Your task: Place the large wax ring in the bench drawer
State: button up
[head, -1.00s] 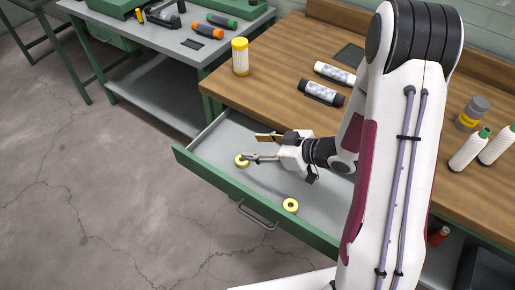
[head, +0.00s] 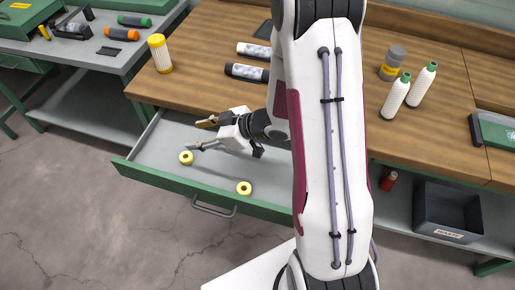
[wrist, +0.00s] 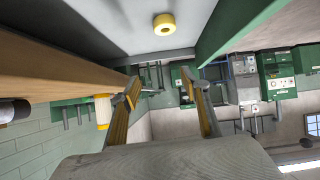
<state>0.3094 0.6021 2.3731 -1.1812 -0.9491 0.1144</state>
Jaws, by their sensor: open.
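The bench drawer (head: 150,173) is pulled out and has a green front and a pale grey floor. Two yellow rings lie flat in it. One ring (head: 186,157) is at the left, just beside a fingertip; the other ring (head: 244,187) is nearer the drawer front at the right. I cannot tell which is the large one. My gripper (head: 200,136) is over the drawer, pointing left, open with nothing between its fingers. In the wrist view the open fingers (wrist: 160,85) are apart, and one yellow ring (wrist: 164,24) shows on the drawer floor beyond them.
A dark bin (head: 448,210) is on the lower shelf. Another bench (head: 90,50) stands at the left.

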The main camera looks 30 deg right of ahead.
jog(key=w+d+r+m+t+h, duration=0.1)
jog(key=w+d+r+m+h, duration=0.1)
jog(key=d+r+h, duration=0.45)
jog(key=s+d+r+m+h, duration=0.3)
jog(key=s+d+r, duration=0.3)
jog(key=r, duration=0.4)
jog(key=s+a+r+m+g, duration=0.2)
jog(key=s+a, duration=0.1)
jog(key=s, duration=0.8)
jog(key=s+a+r+m+g+y, duration=0.1)
jog(key=s+a+r+m, duration=0.1)
jog(key=s, duration=1)
jog(key=shift+a+r+m+g, duration=0.35)
jog(key=shift+a+r, duration=0.35)
jog(key=shift+a, duration=0.45)
jog(key=shift+y, duration=0.25)
jog(key=shift+c, duration=0.4)
